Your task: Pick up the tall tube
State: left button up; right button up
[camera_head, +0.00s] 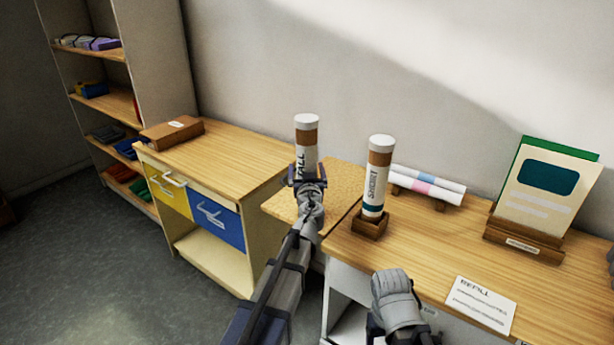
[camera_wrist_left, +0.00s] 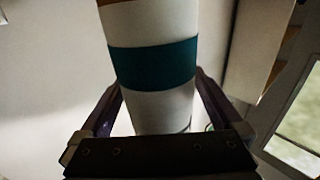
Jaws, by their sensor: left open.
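The tall tube (camera_head: 306,137) stands upright, white with a brown band and a white cap; its dark label appears to read "TALL". My left gripper (camera_head: 307,178) is open at its lower part in the head view. In the left wrist view the tube (camera_wrist_left: 152,25), with a teal band, stands between the two open fingers (camera_wrist_left: 158,105); contact cannot be made out. The tube's base is hidden behind my gripper. My right wrist shows at the lower middle of the head view, but its fingertips cannot be made out.
A similar tube (camera_head: 378,172) labelled seemingly "SHORT" stands in a wooden holder (camera_head: 370,226) close to the right. Rolled sheets (camera_head: 428,186), a card stand (camera_head: 523,238) and a paper card (camera_head: 480,305) are on the right table. A brown box (camera_head: 172,132) lies on the left cabinet.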

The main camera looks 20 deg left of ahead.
pick_arm(q)
jog(key=c, duration=1.4)
jog(key=shift+r, duration=0.15)
jog(key=shift+c, duration=0.2)
